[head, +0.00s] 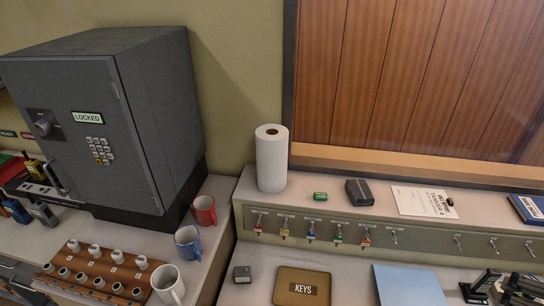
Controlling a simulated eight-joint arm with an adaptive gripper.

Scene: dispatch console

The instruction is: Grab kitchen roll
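The kitchen roll (271,160) is a white paper cylinder with a dark core hole. It stands upright at the left end of the raised shelf, close to the wall and the wood panel's frame. What appear to be the two black fingers of my gripper (503,284) show at the bottom right corner, partly cut off by the picture edge. They stand apart with nothing visible between them, well to the right of and nearer than the roll.
Keys hang below. Left are red (204,210), blue (188,243) and white (168,284) mugs and a grey safe (110,120).

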